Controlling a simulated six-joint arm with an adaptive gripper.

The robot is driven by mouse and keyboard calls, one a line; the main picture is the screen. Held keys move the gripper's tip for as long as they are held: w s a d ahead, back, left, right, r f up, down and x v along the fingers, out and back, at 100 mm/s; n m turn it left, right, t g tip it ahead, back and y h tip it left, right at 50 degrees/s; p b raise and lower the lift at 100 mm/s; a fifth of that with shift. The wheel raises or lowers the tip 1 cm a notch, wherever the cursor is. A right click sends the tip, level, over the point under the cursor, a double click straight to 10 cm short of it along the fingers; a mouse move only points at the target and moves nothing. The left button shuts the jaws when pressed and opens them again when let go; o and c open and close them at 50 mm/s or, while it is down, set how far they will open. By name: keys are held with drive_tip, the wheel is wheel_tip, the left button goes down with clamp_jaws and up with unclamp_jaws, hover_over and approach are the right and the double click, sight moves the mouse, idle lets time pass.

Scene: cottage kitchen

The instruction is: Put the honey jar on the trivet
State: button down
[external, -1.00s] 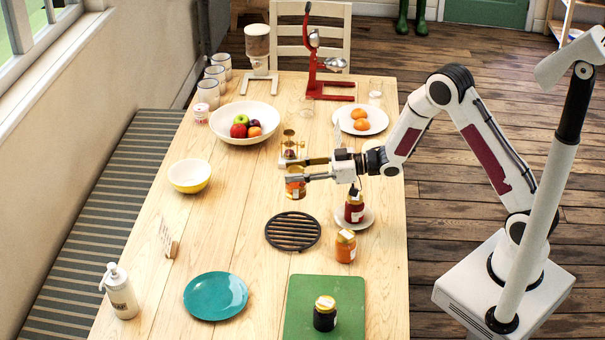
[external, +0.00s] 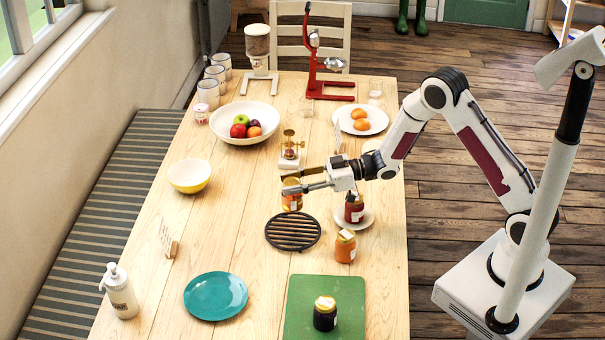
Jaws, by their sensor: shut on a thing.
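My gripper (external: 287,187) is shut on an amber jar (external: 292,201), which looks like the honey jar. The fingers cover the jar's upper part. In the external view the jar shows just above the far edge of the trivet (external: 293,232), a round black slatted piece lying flat on the table. The trivet is bare. I cannot tell exactly how high the jar is above the table.
A red jar (external: 354,210) on a saucer (external: 366,217) and an orange jar (external: 345,248) stand right of the trivet. A brass-topped stand (external: 289,148) is behind my gripper. Nearer are a teal plate (external: 215,296) and a dark jar (external: 325,316) on a green board (external: 297,300).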

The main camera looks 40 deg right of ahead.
sight(292, 207)
drive_tip(key=shift+f, duration=2.55)
drive_tip(key=shift+f, duration=1.85)
drive_tip(key=shift+f, duration=0.1)
drive_tip(key=c, duration=1.4)
unclamp_jaws()
drive_tip(key=shift+f, duration=0.1)
drive_tip(key=shift+c, duration=0.2)
drive_tip(key=v, duration=1.2)
